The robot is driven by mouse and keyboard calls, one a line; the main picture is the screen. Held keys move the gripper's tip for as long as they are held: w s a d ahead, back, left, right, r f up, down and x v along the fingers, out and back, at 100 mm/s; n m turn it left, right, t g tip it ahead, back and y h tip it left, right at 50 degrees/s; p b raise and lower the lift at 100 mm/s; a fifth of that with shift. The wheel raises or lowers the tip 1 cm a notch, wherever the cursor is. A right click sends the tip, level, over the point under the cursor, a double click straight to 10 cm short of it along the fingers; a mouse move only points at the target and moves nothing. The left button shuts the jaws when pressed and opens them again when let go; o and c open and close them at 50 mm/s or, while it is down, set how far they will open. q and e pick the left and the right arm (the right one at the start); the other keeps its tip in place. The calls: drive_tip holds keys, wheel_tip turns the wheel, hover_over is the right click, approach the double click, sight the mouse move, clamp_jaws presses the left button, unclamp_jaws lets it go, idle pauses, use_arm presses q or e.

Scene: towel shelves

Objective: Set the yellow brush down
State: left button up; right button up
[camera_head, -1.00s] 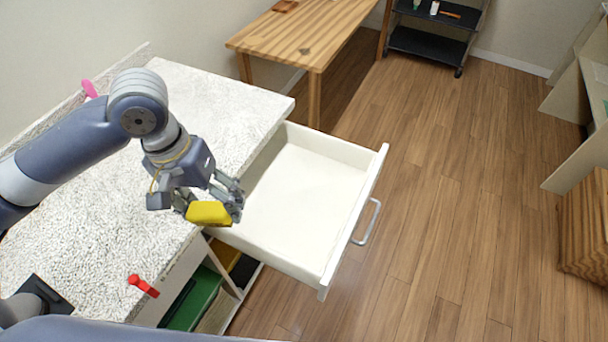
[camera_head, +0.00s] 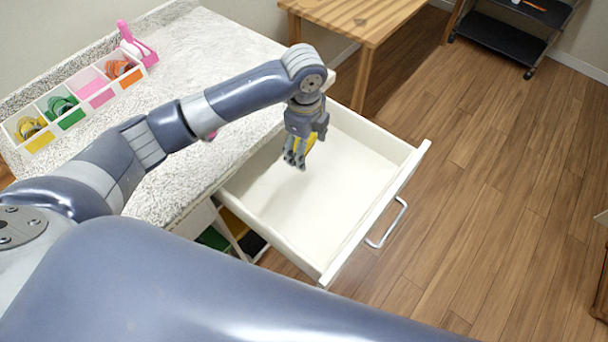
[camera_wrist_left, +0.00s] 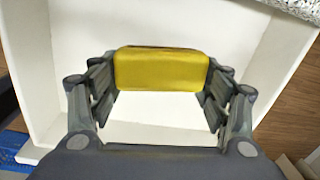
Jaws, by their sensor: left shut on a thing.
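My left gripper (camera_head: 296,160) is shut on the yellow brush (camera_head: 311,142) and points down over the open white drawer (camera_head: 275,205). In the left wrist view the brush (camera_wrist_left: 160,70) shows as a yellow block between the two fingers of the gripper (camera_wrist_left: 162,85), with the white drawer floor (camera_wrist_left: 160,125) behind it. The head view shows only a small part of the brush past the fingers. Whether the brush touches the drawer floor, I cannot tell. My right gripper is not in view.
The speckled counter (camera_head: 205,60) carries a white divided organizer (camera_head: 60,85) with coloured compartments and a pink item (camera_head: 130,40) at its end. The drawer front with its handle (camera_head: 388,222) sticks out over the wooden floor. A wooden table (camera_head: 350,20) stands behind.

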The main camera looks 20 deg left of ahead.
use_arm(q)
drive_tip(key=shift+w+f+m, duration=0.2)
drive_tip(key=shift+f+m, duration=0.45)
drive_tip(key=shift+m, duration=0.15)
hover_over(307, 176)
drive_tip(key=f, duration=0.5)
drive_tip(key=shift+s+d+f, duration=0.1)
drive_tip(key=shift+s+f, duration=0.1)
wheel_tip(307, 176, down, 4)
drive_tip(key=shift+f+p, duration=0.15)
drive_tip(key=shift+p, duration=0.3)
drive_tip(key=shift+f, duration=0.2)
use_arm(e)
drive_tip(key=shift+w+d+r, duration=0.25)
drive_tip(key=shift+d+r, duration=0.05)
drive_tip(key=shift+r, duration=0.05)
use_arm(q)
drive_tip(key=shift+f, duration=0.1)
drive_tip(key=o, duration=1.4)
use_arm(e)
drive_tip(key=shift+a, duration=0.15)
